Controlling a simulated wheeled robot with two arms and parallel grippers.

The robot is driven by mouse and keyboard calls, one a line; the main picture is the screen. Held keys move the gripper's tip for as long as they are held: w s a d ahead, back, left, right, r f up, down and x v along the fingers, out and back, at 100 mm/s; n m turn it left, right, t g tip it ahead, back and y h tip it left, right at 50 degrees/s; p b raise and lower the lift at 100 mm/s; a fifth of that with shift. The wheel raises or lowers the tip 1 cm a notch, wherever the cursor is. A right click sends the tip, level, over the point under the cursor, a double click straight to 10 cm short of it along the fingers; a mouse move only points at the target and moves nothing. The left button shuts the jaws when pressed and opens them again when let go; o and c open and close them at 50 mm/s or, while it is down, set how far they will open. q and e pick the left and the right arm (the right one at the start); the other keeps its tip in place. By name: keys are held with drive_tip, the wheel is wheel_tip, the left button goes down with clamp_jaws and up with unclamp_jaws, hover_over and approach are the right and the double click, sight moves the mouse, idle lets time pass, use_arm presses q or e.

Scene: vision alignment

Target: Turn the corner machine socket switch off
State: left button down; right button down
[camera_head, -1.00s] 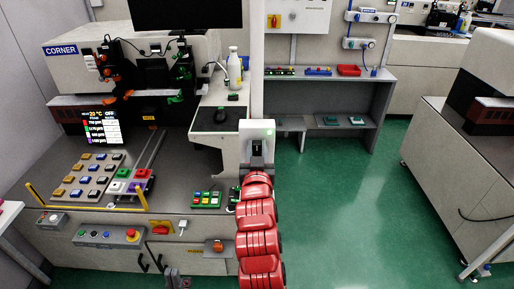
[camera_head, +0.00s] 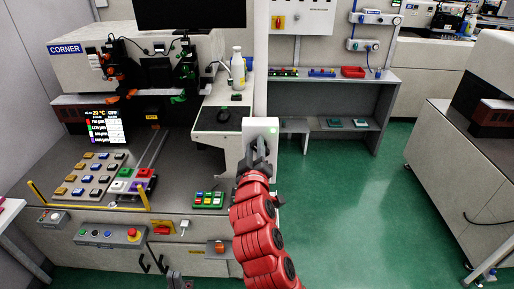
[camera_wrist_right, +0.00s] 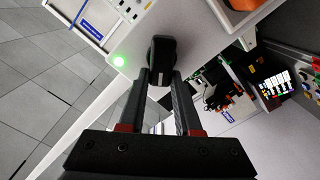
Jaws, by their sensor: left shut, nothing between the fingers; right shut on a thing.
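The socket switch is a white box (camera_head: 270,126) on the white post at the right end of the machine marked CORNER (camera_head: 66,49). A small green light glows on its face, also in the right wrist view (camera_wrist_right: 119,61). My right gripper (camera_head: 260,163), on the red arm, is at the box's front. In the right wrist view its two fingers (camera_wrist_right: 160,82) are shut on the black switch knob (camera_wrist_right: 163,54), which sticks out of the box. In the head view the gripper mostly hides the knob. My left gripper (camera_head: 176,281) is shut and empty at the bottom edge, partly cut off.
A button panel (camera_head: 122,235) is on the machine's front, with a red switch (camera_head: 162,229) beside it. A white bottle (camera_head: 238,70) stands on the machine's side shelf. A grey shelf unit (camera_head: 345,104) stands behind. The green floor right of my arm is free.

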drive_tip(key=shift+a+f+n+p, duration=0.1)
drive_tip(key=shift+f+n+p, duration=0.2)
drive_tip(key=shift+n, duration=1.35)
drive_tip(key=shift+a+f+n+p, duration=0.15)
drive_tip(key=shift+f+n, duration=0.1)
drive_tip(key=shift+n, duration=1.35)
drive_tip(key=shift+a+f+n+p, duration=0.1)
drive_tip(key=shift+f+n+p, duration=0.2)
drive_tip(key=shift+n, duration=1.35)
drive_tip(key=c, duration=0.6)
unclamp_jaws()
